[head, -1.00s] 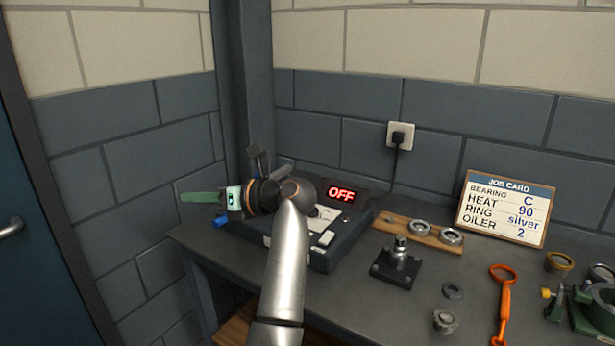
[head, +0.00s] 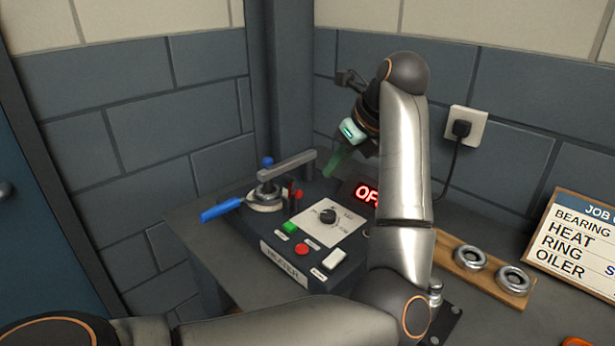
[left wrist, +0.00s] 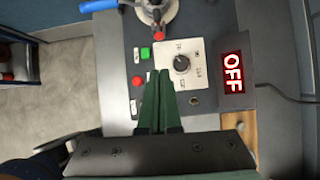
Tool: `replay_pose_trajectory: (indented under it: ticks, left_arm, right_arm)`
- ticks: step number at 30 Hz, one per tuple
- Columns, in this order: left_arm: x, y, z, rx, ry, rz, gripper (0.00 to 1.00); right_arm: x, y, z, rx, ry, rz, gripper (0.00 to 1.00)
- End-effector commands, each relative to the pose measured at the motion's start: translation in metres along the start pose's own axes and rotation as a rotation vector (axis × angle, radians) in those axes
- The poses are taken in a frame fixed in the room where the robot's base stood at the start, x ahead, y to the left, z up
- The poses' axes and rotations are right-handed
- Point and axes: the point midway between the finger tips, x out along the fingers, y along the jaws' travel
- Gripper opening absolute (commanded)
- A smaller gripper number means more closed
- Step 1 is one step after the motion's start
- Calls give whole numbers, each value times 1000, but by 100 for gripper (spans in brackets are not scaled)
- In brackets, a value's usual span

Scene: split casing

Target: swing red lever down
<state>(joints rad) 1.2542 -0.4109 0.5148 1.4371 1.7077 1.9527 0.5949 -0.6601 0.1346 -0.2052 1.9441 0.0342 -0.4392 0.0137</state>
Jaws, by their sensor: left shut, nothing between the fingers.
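The red lever (head: 297,193) shows as a small red-tipped stick standing near the back left of the heater (head: 285,263), beside a round metal fitting (head: 265,200). In the left wrist view its red tip (left wrist: 157,15) is near the top edge. My left gripper (head: 328,173) has green fingers, shut and empty. It is above the back of the heater, to the right of the lever and apart from it. My right gripper is not in view.
The fitting has a blue handle (head: 221,209) and a grey bar (head: 287,165) near the lever. The panel has a dial (head: 328,215), green button (head: 289,227) and red button (head: 302,249). The display (left wrist: 233,73) reads OFF. A wooden ring rack (head: 477,270) stands right.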

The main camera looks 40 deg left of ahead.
Motion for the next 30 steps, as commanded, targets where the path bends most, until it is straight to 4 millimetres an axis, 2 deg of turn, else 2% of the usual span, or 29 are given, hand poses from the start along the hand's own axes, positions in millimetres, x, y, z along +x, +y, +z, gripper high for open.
replay_pose_trajectory:
  ticks: [5,10,23,25,30]
  left_arm:
    - [1,0,0,0,-2,1,0]
    - [15,0,0,0,-1,4,0]
    - [103,2,1,1,-4,6,0]
    - [102,1,17,-4,-6,2,0]
    - [108,1,34,-2,-5,3,0]
  right_arm:
    - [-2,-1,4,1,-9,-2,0]
    - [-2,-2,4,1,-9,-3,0]
    - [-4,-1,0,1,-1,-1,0]
    - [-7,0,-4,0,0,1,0]
    - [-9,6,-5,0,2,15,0]
